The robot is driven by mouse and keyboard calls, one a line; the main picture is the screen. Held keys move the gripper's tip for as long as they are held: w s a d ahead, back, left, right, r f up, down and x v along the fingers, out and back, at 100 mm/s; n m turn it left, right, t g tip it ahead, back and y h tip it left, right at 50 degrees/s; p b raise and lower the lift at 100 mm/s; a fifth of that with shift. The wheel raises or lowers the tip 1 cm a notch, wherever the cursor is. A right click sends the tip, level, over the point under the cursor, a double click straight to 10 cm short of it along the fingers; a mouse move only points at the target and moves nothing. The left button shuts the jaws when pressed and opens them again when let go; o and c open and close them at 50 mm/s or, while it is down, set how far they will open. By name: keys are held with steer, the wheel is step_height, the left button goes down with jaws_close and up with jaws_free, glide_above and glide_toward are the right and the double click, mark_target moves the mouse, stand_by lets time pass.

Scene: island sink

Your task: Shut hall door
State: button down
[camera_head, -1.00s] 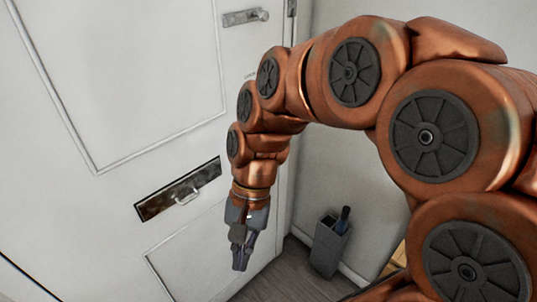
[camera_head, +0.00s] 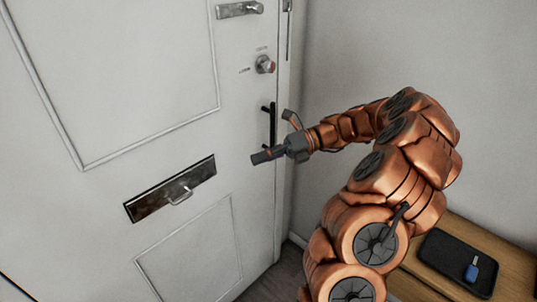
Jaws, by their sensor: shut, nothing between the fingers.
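The white panelled hall door (camera_head: 130,165) fills the left of the head view. Its right edge appears to lie along the frame, but I cannot tell whether it is fully closed. My gripper (camera_head: 262,156) is shut and empty, pointing left in front of the door just below the handle. I cannot tell whether it touches the door. My wrist covers the door's edge there.
A metal letter slot (camera_head: 170,188) is lower on the door, and a metal latch (camera_head: 239,9) is at the top. At the lower right a wooden cabinet (camera_head: 515,262) holds a black tray (camera_head: 440,258) with a blue key fob (camera_head: 472,270). A bare wall stands behind my arm.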

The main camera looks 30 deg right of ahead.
steer(key=d+f+m+t+h+b, duration=0.1)
steer(key=d+f+m+t, duration=0.2)
steer(key=d+m, duration=0.4)
steer(key=d+f+m+t, duration=0.4)
steer(key=d, duration=0.5)
steer(key=w+d+p+x, duration=0.1)
steer(key=p+x, duration=0.1)
steer(key=x, duration=1)
steer(key=shift+w+d+g, duration=0.2)
steer(key=shift+w+g, duration=0.05)
steer(key=shift+g, duration=0.05)
